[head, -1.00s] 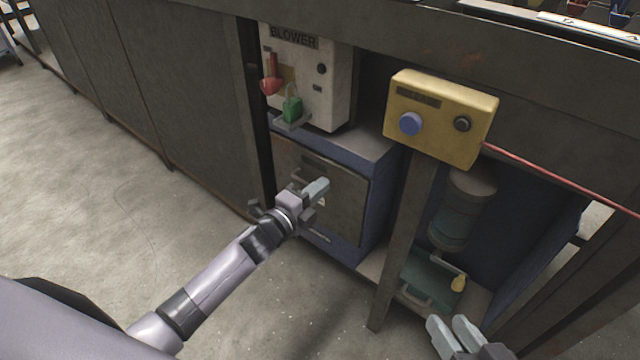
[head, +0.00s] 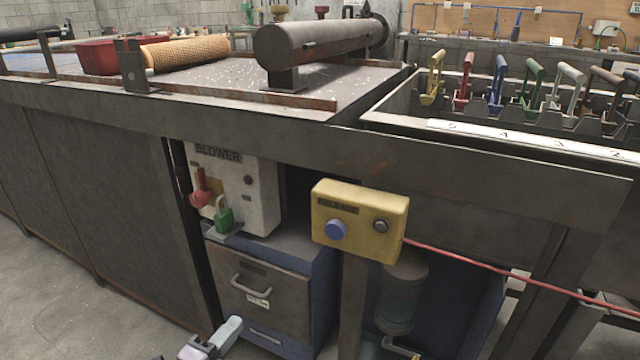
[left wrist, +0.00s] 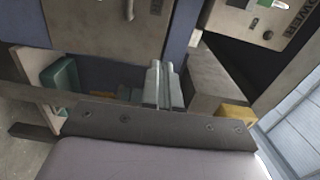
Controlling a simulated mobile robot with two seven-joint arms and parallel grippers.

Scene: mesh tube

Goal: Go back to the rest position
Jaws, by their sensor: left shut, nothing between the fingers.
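My left gripper (head: 222,338) is at the bottom edge of the head view, in front of the lower part of the blue cabinet (head: 322,300). In the left wrist view its two fingers (left wrist: 162,86) lie together, shut, with nothing between them. The cabinet's grey drawer front (head: 258,290) with its handle stands behind and above the gripper. Most of my left arm is below the head view. My right gripper is not in view.
A white blower box (head: 240,190) with a red switch and green padlock (head: 224,218) sits above the cabinet. A yellow button box (head: 358,220) with a red cable hangs beside it. The bench (head: 250,115) bears a mesh tube (head: 186,50) and a dark cylinder (head: 315,42). Floor is clear at left.

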